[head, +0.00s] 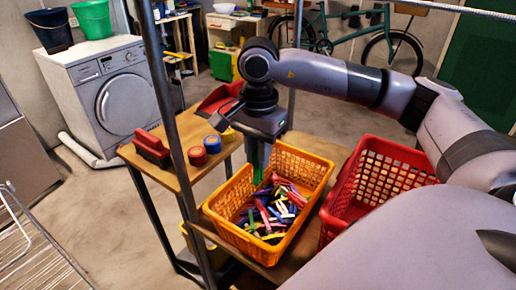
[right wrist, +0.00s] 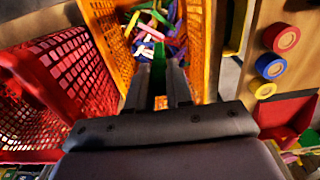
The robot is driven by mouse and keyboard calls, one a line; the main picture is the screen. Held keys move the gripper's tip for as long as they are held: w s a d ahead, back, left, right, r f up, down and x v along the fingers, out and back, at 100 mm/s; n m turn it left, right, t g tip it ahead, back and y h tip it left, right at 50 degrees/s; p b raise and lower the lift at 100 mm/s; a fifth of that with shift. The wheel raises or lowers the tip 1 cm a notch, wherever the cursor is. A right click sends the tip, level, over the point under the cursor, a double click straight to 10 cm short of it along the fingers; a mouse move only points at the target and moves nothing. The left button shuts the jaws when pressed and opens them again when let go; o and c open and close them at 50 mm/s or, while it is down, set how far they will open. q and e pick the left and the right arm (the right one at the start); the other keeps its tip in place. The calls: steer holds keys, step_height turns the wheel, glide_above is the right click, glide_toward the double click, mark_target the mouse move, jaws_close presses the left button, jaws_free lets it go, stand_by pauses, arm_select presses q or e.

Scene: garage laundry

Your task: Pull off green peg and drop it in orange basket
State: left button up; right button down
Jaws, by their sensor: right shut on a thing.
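My right gripper (head: 257,160) points down at the back left part of the orange basket (head: 225,201). In the right wrist view its fingers (right wrist: 159,68) are shut on a green peg (right wrist: 159,77), which shows as a green strip between them. The orange basket (right wrist: 112,55) lies below the fingers there. It holds many loose pegs (head: 272,212) in pink, blue, white, green and other colours. How far the held peg is above the pile is hard to tell. My left gripper is not in view.
A red basket (head: 398,154) stands right of the orange one. Red and blue round rolls (head: 212,144) and a red box-like thing (head: 152,147) sit on the wooden table (head: 188,127) at left. A dark upright post (head: 168,95) stands left of the gripper.

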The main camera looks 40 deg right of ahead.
steer(key=shift+f+b, duration=3.85)
steer(key=shift+f, duration=2.25)
steer(key=c, duration=0.9)
jaws_free()
steer(key=shift+c, duration=0.2)
steer(key=shift+r, duration=0.1)
step_height(320, 180, up, 7)
